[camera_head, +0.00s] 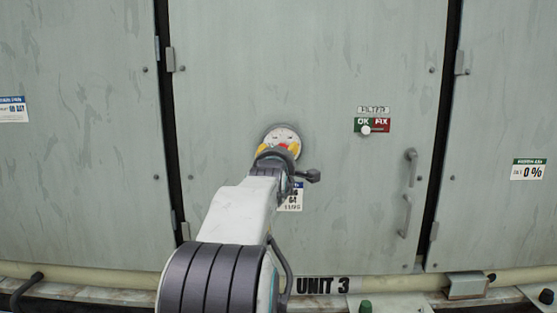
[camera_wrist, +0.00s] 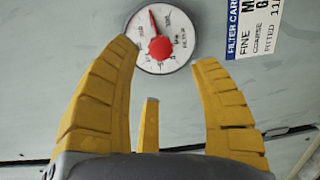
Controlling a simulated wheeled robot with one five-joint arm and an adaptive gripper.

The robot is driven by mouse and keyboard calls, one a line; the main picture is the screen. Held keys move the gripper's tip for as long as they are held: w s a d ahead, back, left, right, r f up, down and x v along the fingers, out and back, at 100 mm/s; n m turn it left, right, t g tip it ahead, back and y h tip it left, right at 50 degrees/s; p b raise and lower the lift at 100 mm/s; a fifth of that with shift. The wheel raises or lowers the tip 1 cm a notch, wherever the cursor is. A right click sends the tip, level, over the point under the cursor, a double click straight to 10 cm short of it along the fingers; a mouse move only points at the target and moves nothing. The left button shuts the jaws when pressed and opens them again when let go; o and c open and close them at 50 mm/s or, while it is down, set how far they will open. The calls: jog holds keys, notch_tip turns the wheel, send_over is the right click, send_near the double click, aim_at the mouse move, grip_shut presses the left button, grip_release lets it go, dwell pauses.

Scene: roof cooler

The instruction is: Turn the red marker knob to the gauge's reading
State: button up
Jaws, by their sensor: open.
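The round white gauge (camera_wrist: 181,22) is on the panel at the top middle of the wrist view, with a red knob (camera_wrist: 161,48) at its centre. A thin red needle or pointer runs from the centre toward the upper left of the dial; its scale marks are too small to read. My gripper (camera_wrist: 166,50) is open, with yellow fingers on either side of the gauge's lower part and nothing between them. In the head view the gauge (camera_head: 283,133) sits just beyond my gripper (camera_head: 275,148), which hides its lower part. I cannot tell whether the fingers touch the panel.
A filter card (camera_wrist: 253,38) is to the right of the gauge in the wrist view. In the head view, an OK/FIX slider (camera_head: 366,129) and door handles (camera_head: 410,168) are at right. A UNIT 3 label (camera_head: 322,285) is below.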

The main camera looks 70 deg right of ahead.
jog(key=shift+v, duration=1.65)
